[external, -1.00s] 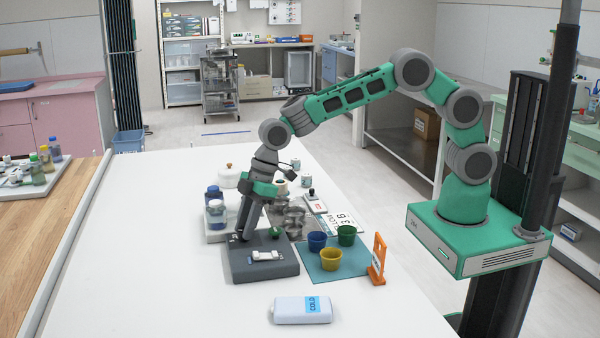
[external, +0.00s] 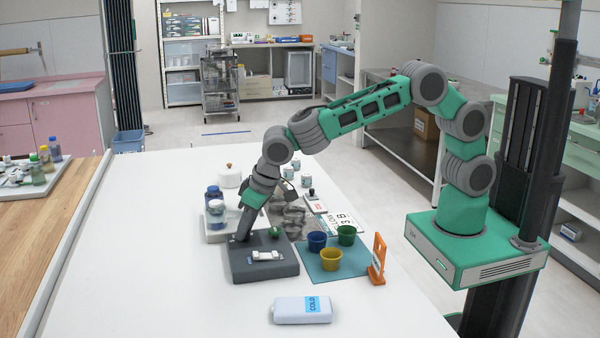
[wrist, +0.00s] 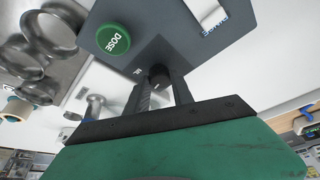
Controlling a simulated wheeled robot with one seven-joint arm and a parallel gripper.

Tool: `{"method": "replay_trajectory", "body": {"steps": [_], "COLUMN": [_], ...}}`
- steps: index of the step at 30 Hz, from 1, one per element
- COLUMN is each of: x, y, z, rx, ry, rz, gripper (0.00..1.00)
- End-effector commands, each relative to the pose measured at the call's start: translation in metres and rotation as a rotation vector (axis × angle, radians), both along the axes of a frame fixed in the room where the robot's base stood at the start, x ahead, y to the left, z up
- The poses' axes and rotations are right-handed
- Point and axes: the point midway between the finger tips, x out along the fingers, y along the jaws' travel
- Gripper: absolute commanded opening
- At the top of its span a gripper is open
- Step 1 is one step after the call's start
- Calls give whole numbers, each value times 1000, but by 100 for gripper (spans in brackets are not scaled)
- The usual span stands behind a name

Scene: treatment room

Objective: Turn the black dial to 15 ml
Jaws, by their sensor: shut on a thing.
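The dark grey dosing unit (external: 285,270) lies flat on the white table, with a green knob (external: 275,232) and a white part (external: 265,256) on top. In the wrist view the green knob (wrist: 113,40) reads "DOSE". My gripper (external: 243,238) points down at the unit's back left corner. In the wrist view my gripper (wrist: 160,82) is shut around the black dial (wrist: 158,72), one finger on each side. The fingers hide most of the dial, and I cannot read its setting. The dial is hidden in the external view.
Blue, green and yellow cups (external: 331,260) stand on a teal mat (external: 307,269) right of the unit, beside an orange stand (external: 377,260). A cold pack (external: 302,310) lies in front. The table's left side is clear.

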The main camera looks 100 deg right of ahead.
Motion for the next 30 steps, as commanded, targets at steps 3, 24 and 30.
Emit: {"method": "replay_trajectory", "body": {"steps": [3, 24, 30], "x": [1, 2, 2], "y": [1, 1, 1], "z": [1, 1, 1], "rx": [0, 0, 0], "ry": [-2, -2, -2], "rz": [-75, -227, -226], "gripper": [0, 0, 32]}}
